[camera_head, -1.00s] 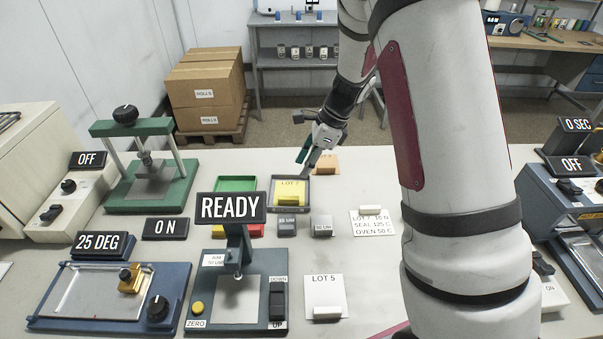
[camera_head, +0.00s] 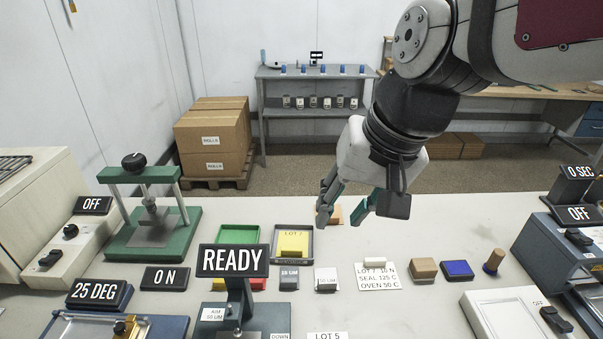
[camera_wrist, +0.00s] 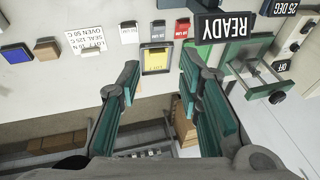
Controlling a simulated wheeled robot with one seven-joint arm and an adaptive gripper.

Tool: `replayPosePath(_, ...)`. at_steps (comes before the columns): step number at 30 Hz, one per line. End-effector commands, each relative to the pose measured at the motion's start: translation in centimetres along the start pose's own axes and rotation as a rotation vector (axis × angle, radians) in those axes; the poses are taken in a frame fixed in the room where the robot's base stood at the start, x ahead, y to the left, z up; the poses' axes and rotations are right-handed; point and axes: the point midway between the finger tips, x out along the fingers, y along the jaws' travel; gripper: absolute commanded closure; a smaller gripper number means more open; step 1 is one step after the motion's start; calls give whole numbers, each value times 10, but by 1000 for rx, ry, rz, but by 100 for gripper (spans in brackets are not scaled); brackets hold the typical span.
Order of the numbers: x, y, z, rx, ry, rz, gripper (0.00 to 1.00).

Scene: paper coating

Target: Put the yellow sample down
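The yellow sample (camera_head: 293,243) lies in a grey tray (camera_head: 308,250) marked LOT 7 near the middle of the table. It also shows in the wrist view (camera_wrist: 156,60), beyond my fingertips. My gripper (camera_head: 343,218) is above the table, to the right of the tray and apart from it. Its two green-padded fingers are spread wide in the wrist view (camera_wrist: 155,85), with nothing between them.
A green tray (camera_head: 238,234) stands left of the grey one, with red and yellow blocks in front. The READY gauge (camera_head: 233,262) stands nearer. A LOT 7 card (camera_head: 377,282), tan block (camera_head: 424,268) and blue block (camera_head: 457,269) lie to the right.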

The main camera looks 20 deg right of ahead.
Motion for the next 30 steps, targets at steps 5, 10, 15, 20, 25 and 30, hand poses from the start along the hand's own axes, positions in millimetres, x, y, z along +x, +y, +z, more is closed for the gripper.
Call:
replayPosePath(5, -21, 17, 30, -255, 98, 73, 67)
replayPosePath(10, -27, 26, 41, -364, 134, 117, 67)
replayPosePath(15, -28, 27, 42, -381, 138, 124, 67)
replayPosePath(20, -28, 27, 42, -378, 138, 122, 67)
replayPosePath(25, -28, 27, 42, -377, 138, 122, 67)
replayPosePath(30, -28, 27, 42, -377, 138, 122, 67)
